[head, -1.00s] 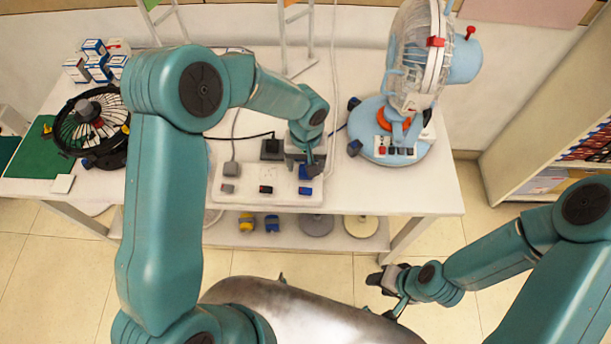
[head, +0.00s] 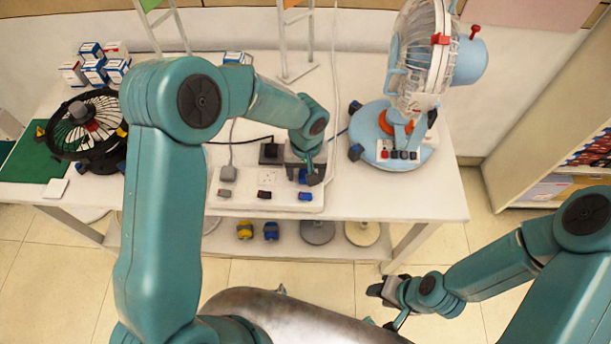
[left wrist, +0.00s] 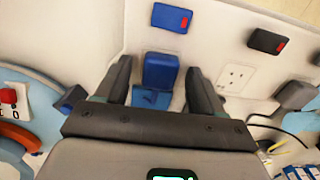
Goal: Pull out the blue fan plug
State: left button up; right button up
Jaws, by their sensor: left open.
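The blue fan plug (left wrist: 160,72) sits in the white power strip, between the two fingers of my left gripper (left wrist: 160,90) in the left wrist view. The fingers are apart, with a gap on each side of the plug. In the head view my left gripper (head: 309,174) is over the right end of the power strip (head: 243,203) and partly hides the plug. A blue switch (left wrist: 171,17) with a red mark lies in line with the plug. My right gripper (head: 388,300) hangs off the table's front; its opening is unclear.
The light-blue fan (head: 375,135) stands just right of the strip. A grey plug (head: 228,173) and a black plug (head: 270,153) are also on the strip. A black fan (head: 90,125) stands at the left, by small boxes (head: 95,65).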

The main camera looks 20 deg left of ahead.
pick_arm(q)
jog(key=shift+b, duration=0.4)
dwell(0.5)
grip_shut()
jog(key=shift+r, duration=0.1)
jog(key=shift+r+p, duration=1.6)
jog(key=shift+r, duration=1.3)
